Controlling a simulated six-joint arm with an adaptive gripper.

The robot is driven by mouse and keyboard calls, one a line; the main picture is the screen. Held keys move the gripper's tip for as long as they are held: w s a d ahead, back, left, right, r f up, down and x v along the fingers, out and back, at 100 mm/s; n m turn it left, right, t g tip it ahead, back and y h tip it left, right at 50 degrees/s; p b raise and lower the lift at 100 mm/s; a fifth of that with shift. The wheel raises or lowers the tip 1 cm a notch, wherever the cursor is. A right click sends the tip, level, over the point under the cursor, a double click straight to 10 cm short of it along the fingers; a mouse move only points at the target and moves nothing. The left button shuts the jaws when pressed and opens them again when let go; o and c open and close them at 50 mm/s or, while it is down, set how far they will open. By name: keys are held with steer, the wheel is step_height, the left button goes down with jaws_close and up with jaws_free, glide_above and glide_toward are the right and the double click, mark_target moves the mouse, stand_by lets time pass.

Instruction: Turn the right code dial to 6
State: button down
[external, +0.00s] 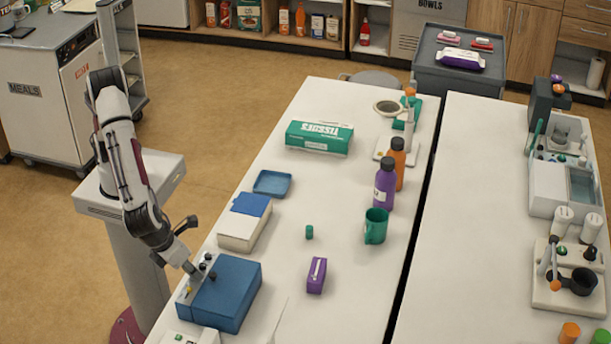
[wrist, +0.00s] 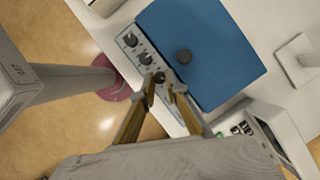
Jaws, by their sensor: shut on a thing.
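A blue safe-like box (external: 232,294) with a grey front panel stands at the near left of the white table. In the wrist view the blue box (wrist: 205,35) shows a row of black dials on its panel: an end dial (wrist: 130,40), a middle dial (wrist: 146,59) and a third dial (wrist: 161,76) at the other end. My gripper (wrist: 161,83) is shut on this third dial, one finger on each side. In the external view my gripper (external: 190,268) is at the panel. The dial markings are too small to read.
A white box with a blue top (external: 244,222) and a blue tray (external: 272,183) lie behind the blue box. A purple box (external: 317,276), a small green cylinder (external: 309,232) and a green mug (external: 376,226) stand to the right. Clear tabletop lies between them.

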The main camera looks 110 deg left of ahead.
steer(key=m, duration=0.1)
steer(key=m+t, duration=0.1)
steer(key=m, duration=0.1)
steer(key=shift+s+a+r+m+h, duration=0.1)
steer(key=shift+s+m+h, duration=0.05)
steer(key=shift+m+h, duration=0.2)
steer(key=m, duration=0.2)
steer(key=m+t+h, duration=0.1)
steer(key=m, duration=0.1)
steer(key=shift+s+a+h, duration=0.15)
steer(key=shift+a+h, duration=0.05)
steer(key=shift+h, duration=0.05)
steer(key=m+h, duration=0.1)
steer(key=m, duration=0.4)
steer(key=shift+a+t+h, duration=0.2)
steer(key=shift+t+h, duration=0.1)
steer(key=shift+h, duration=0.1)
steer(key=shift+a+m+h, duration=0.1)
steer(key=shift+m+h, duration=0.3)
steer(key=shift+m, duration=0.55)
steer(key=shift+a+m+h, duration=0.1)
steer(key=shift+m+h, duration=0.4)
steer(key=shift+m, duration=0.7)
steer(key=c, duration=2.3)
jaws_free()
steer(key=shift+d+n+y, duration=0.2)
steer(key=shift+n+y, duration=0.6)
steer(key=shift+n, duration=1.1)
